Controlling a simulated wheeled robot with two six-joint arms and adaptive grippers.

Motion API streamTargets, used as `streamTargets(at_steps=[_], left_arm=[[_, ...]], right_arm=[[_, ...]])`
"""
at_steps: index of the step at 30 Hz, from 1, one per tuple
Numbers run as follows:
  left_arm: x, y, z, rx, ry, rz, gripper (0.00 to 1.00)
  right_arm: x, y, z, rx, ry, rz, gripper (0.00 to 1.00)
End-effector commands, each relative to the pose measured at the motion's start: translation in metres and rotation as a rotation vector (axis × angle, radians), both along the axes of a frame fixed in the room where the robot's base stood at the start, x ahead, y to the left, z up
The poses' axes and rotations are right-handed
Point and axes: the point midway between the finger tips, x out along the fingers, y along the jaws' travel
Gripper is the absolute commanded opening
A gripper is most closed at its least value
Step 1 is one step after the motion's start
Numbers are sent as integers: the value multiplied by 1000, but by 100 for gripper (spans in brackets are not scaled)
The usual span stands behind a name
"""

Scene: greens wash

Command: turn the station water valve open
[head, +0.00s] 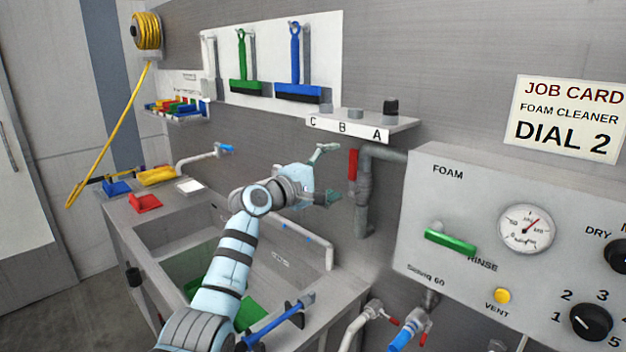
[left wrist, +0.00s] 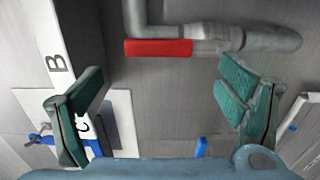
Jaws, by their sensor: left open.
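The water valve's red lever (head: 353,164) hangs upright along a grey pipe (head: 364,205) on the wall, left of the foam panel. In the left wrist view the red lever (left wrist: 158,48) lies crosswise at the top, joined to a grey valve body (left wrist: 215,38) on its right. My left gripper (head: 330,172) is open, its fingers just left of the lever in the head view. In the left wrist view the gripper (left wrist: 163,95) has nothing between its green-padded fingers, and the lever lies beyond their tips, apart from them. My right gripper is not in view.
A shelf (head: 400,124) marked C, B, A juts out above the lever. The foam control panel (head: 450,205) stands close on the right. Blue and red hose fittings (head: 407,333) are at the bottom.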

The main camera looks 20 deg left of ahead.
Motion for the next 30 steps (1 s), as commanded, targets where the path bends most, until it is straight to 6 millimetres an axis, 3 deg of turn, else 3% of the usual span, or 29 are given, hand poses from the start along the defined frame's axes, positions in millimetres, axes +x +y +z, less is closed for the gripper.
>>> streamTargets(at_steps=[6,9,24,26,27,29,30], left_arm=[[-48,24,-1,4,0,2,88],[-61,31,0,1,0,1,88],[-66,31,-2,4,1,-1,88],[-68,30,-14,33,11,0,88],[-71,27,-30,72,24,-2,88],[-81,22,-66,167,54,-5,88],[-91,18,-99,252,81,-11,88]], right_arm=[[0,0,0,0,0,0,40],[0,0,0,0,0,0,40],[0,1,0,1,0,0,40],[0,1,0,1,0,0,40],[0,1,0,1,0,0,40],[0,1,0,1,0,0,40],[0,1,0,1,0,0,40]])
